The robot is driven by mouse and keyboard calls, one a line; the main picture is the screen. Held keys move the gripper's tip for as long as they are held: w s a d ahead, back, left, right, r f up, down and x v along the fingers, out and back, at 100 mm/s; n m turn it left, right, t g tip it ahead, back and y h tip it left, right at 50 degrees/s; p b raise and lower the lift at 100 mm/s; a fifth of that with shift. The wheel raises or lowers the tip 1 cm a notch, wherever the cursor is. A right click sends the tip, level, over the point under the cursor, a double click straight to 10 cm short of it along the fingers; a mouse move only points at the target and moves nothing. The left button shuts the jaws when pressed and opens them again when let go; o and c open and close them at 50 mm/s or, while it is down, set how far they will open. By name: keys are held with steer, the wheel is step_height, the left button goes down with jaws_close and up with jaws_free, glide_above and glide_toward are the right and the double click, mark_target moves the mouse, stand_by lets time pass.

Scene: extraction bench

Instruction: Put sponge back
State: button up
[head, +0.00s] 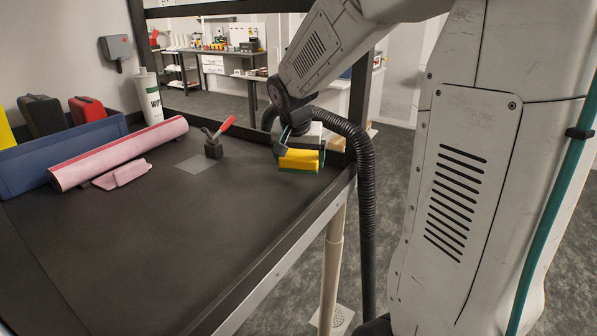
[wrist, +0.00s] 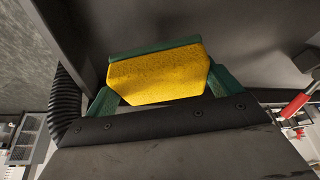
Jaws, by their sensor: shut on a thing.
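A yellow sponge (head: 300,160) with a green edge is in my gripper (head: 303,144), over the right rear part of the dark bench (head: 130,235). In the wrist view the sponge (wrist: 160,76) sits between the two green fingers of my gripper (wrist: 165,88), which is shut on it. The sponge looks clear of the bench top, but the exact gap is hard to tell. A grey square patch (head: 200,164) lies flat on the bench to the left of the sponge.
A pink roll (head: 120,152), a pink cloth (head: 122,174), a blue bin (head: 45,160) and a white wipes tub (head: 149,100) are at left. The front bench is clear. A frame post (head: 362,85) stands near my arm.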

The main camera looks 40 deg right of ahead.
mark_target(300, 171)
steer(key=shift+s+f, duration=0.1)
steer(key=shift+f, duration=1.9)
steer(key=shift+f, duration=0.1)
steer(key=o, duration=0.8)
steer(key=shift+c, duration=0.2)
steer(key=v, duration=1.2)
steer(key=s+a+f+n+g+y, duration=0.1)
steer(key=s+a+n, duration=0.3)
steer(key=s, duration=0.8)
steer(key=s+a+f+n+y, duration=0.2)
steer(key=s+a+n, duration=0.3)
steer(key=s+a, duration=0.4)
steer(key=s, duration=0.3)
steer(key=shift+n+g, duration=0.3)
steer(key=shift+g, duration=0.1)
steer(key=shift+a+f, duration=0.1)
